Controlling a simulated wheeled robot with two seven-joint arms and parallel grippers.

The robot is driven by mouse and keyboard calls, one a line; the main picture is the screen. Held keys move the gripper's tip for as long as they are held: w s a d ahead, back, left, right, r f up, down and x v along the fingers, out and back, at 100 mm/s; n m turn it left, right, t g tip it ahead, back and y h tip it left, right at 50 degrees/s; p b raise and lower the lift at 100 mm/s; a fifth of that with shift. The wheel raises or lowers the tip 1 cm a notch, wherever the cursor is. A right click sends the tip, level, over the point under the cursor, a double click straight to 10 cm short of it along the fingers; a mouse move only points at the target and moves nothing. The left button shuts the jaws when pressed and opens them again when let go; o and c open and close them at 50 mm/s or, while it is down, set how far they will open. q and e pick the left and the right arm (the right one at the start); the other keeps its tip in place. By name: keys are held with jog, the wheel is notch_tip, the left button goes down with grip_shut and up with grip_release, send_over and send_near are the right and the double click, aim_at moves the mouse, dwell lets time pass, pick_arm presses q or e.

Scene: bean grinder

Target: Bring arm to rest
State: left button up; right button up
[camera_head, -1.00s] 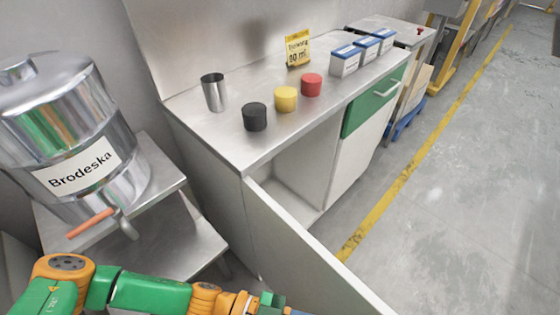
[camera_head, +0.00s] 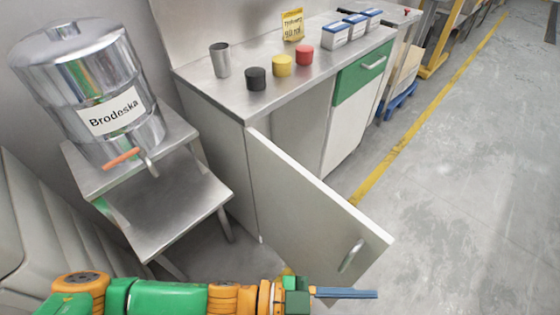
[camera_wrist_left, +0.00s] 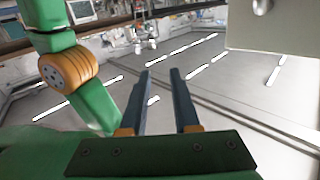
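My left arm runs along the bottom edge of the head view, and its gripper (camera_head: 345,293) points right, below the open cabinet door (camera_head: 310,200). In the left wrist view the two dark fingers of the left gripper (camera_wrist_left: 160,75) stand apart with nothing between them. The gripper holds nothing, and floor shows beyond its tips. A light panel with a handle, apparently the door, shows at top right of the wrist view (camera_wrist_left: 280,28). My right gripper is in neither view.
A metal dispenser labelled Brodeska (camera_head: 95,85) stands on a stepped metal stand (camera_head: 175,212). The counter (camera_head: 225,96) holds a metal cup (camera_head: 220,60), black (camera_head: 255,79), yellow (camera_head: 282,65) and red (camera_head: 304,55) containers, and several boxes. Floor at right is clear.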

pick_arm(q)
jog(key=w+r+n+t+y, duration=0.2)
jog(key=w+n+t+y, duration=0.2)
jog(key=w+n+t, duration=0.45)
jog(key=w+a+f+n+t+y, duration=0.2)
jog(key=w+a+f+n+y, duration=0.35)
jog(key=a, duration=0.55)
jog(key=s+a+f+n+g+y, duration=0.2)
jog(key=s+a+f+g+y, duration=0.25)
jog(key=a, duration=0.45)
jog(key=s+a+f+n+g+y, duration=0.1)
jog(key=s+a+f+y, duration=0.3)
jog(key=s+a+f, duration=0.4)
notch_tip(320, 180, down, 20)
jog(key=a+g+b, duration=0.1)
jog(key=b, duration=0.4)
jog(key=s+a+f+g+b, duration=0.1)
jog(key=s+f+b, duration=0.2)
jog(key=s+f, duration=0.4)
jog(key=s+a+f+g+b, duration=0.15)
jog(key=s+f, duration=0.25)
jog(key=f, duration=0.5)
notch_tip(320, 180, up, 19)
jog(key=s+p, duration=0.1)
jog(key=p, duration=1.7)
jog(key=shift+r+t+p, duration=0.2)
jog(key=shift+t+p, duration=0.15)
jog(key=shift+p, duration=0.05)
